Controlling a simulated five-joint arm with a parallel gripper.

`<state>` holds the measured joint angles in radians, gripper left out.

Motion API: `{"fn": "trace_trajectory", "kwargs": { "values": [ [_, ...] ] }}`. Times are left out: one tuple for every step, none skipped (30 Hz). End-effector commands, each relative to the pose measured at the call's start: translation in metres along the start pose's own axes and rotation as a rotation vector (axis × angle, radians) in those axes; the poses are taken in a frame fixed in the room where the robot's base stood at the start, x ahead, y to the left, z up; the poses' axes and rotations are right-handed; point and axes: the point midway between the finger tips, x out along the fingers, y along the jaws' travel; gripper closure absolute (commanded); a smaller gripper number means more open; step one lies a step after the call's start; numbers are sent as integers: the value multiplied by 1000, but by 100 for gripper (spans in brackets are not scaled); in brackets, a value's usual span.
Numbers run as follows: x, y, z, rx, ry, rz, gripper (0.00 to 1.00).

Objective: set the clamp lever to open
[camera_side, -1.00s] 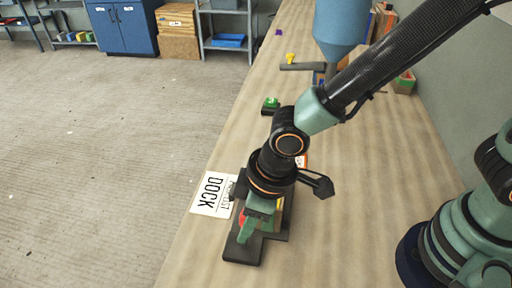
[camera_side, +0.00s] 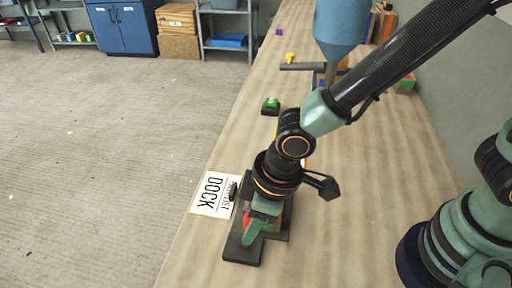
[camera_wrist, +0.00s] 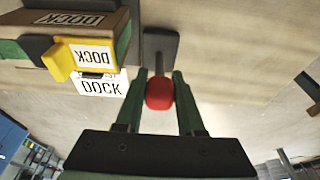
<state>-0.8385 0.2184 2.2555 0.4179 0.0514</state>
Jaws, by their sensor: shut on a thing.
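The clamp lever shows in the wrist view as a red rounded knob (camera_wrist: 160,94) in front of a dark plate (camera_wrist: 160,42). My gripper (camera_wrist: 161,88) has its two green fingers on either side of the knob, shut on it. In the side view my gripper (camera_side: 254,232) points down over the dark clamp base (camera_side: 240,254) on the bench. Only a little red of the knob shows there, and my fingers and wrist hide most of the lever.
A box with a yellow part (camera_wrist: 61,64) and DOCK labels is left of my fingers in the wrist view. A white DOCK sheet (camera_side: 211,196) lies by the clamp. The bench right of the clamp is clear.

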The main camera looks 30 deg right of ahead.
Motion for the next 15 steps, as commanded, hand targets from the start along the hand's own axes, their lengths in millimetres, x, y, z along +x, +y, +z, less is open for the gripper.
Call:
{"fn": "trace_trajectory", "kwargs": {
  "values": [
    [4, 0, 8, 0, -22, 1, 100],
    [4, 0, 8, 0, -22, 1, 100],
    [4, 0, 8, 0, -22, 1, 100],
    [4, 0, 8, 0, -22, 1, 100],
    [4, 0, 8, 0, -22, 1, 100],
    [4, 0, 8, 0, -22, 1, 100],
    [4, 0, 8, 0, -22, 1, 100],
    [4, 0, 8, 0, -22, 1, 100],
    [4, 0, 8, 0, -22, 1, 100],
    [4, 0, 8, 0, -22, 1, 100],
    [4, 0, 8, 0, -22, 1, 100],
    [4, 0, 8, 0, -21, 1, 100],
    [4, 0, 8, 0, -21, 1, 59],
    [3, 0, 7, 0, -21, 1, 47],
    [3, 0, 7, 0, -19, 1, 32]
  ]
}}
